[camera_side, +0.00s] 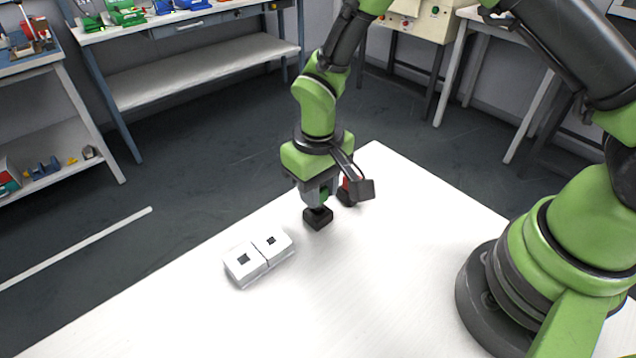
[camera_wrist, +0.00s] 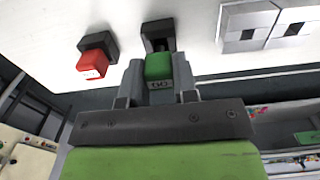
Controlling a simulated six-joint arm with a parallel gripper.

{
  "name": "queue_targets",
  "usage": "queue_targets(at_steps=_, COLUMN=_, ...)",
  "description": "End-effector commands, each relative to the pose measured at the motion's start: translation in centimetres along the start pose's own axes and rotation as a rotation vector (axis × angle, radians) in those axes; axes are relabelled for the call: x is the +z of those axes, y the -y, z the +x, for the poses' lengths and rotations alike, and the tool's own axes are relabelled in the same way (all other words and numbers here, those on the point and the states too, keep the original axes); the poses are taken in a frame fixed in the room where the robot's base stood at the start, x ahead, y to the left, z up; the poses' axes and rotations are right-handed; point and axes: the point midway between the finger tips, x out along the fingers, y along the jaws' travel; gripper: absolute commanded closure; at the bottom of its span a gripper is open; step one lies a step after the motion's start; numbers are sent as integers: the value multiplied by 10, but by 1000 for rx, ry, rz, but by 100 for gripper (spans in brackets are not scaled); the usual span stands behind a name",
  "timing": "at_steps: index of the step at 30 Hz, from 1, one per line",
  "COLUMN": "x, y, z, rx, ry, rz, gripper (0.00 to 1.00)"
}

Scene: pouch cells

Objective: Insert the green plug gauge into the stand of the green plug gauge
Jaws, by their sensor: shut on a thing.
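The green plug gauge (camera_wrist: 159,66) has a green handle with white lettering and sits between the two grey fingers of my gripper (camera_wrist: 160,82) in the wrist view. My gripper is shut on it. In the side view only a little of the green handle (camera_side: 324,194) shows between the fingers. A black block, the stand of the green plug gauge (camera_wrist: 157,29), is directly beyond the handle; it also shows under the fingers in the side view (camera_side: 318,218). A small greyish part shows between handle and stand. How deep the gauge sits in the stand is hidden.
A red plug gauge (camera_wrist: 92,65) is at its own black stand (camera_wrist: 99,42), close beside my gripper. Two white blocks with square holes (camera_side: 246,274) lie to the left on the white table (camera_side: 400,250). The table's front is clear.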

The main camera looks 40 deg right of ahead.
Motion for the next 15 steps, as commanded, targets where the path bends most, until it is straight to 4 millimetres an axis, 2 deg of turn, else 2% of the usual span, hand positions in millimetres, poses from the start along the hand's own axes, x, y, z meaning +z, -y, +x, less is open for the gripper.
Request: queue_targets(at_steps=15, x=0, y=0, z=11, rx=0, ry=1, rz=0, gripper=100)
